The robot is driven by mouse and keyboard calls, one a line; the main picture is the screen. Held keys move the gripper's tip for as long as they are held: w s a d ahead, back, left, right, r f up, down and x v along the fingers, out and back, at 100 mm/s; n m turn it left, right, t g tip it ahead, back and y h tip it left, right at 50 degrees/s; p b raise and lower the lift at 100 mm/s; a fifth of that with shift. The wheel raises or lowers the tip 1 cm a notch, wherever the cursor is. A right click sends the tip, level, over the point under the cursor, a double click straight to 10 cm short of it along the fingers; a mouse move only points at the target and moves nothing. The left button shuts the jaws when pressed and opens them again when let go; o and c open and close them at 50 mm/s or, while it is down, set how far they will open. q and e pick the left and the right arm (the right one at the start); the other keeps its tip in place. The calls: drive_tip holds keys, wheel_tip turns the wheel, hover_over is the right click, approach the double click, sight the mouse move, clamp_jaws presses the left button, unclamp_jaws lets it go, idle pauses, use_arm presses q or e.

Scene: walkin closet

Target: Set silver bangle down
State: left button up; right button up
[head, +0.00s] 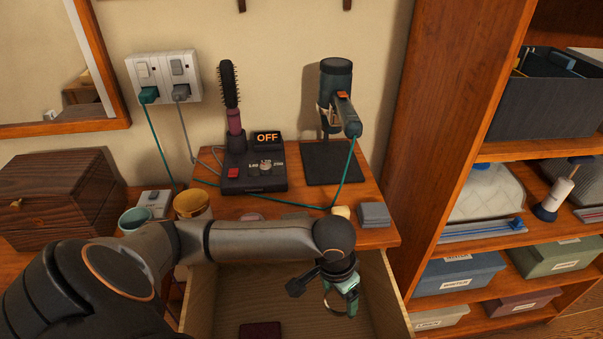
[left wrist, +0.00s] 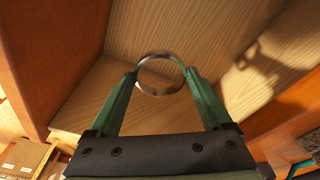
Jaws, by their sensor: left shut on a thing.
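The silver bangle (left wrist: 158,92) is a shiny thin ring. In the left wrist view it sits between the two green fingertips of my left gripper (left wrist: 160,76), which is shut on it across its sides. In the head view my left gripper (head: 343,296) hangs over the right part of the open wooden drawer (head: 227,289), and the bangle shows only as a small curved edge beside the fingers. The pale wood of the drawer is behind the bangle in the left wrist view; I cannot tell the exact gap. My right gripper is out of view.
A dark red flat item (head: 260,331) lies in the drawer's near part; bare wood surrounds it. A shelf unit (head: 458,130) stands right.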

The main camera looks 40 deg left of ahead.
use_arm(q)
drive_tip(key=m+b, duration=0.1)
drive_tip(key=b, duration=0.1)
hover_over(329, 329)
wheel_tip(329, 329, down, 6)
drive_tip(key=f, duration=0.5)
drive_tip(key=shift+s+f+b, duration=0.2)
drive_tip(key=shift+f+b, duration=0.1)
drive_tip(key=shift+b, duration=0.1)
drive_tip(key=shift+f, duration=0.55)
wheel_tip(329, 329, down, 3)
drive_tip(key=shift+f+b, duration=0.1)
drive_tip(key=shift+b, duration=0.45)
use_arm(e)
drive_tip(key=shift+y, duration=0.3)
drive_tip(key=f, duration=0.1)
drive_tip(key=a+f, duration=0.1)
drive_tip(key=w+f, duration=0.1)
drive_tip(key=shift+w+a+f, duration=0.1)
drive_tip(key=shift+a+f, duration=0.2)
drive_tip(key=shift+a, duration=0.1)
use_arm(q)
drive_tip(key=o, duration=1.1)
drive_tip(key=shift+f, duration=0.1)
drive_tip(key=shift+o, duration=0.2)
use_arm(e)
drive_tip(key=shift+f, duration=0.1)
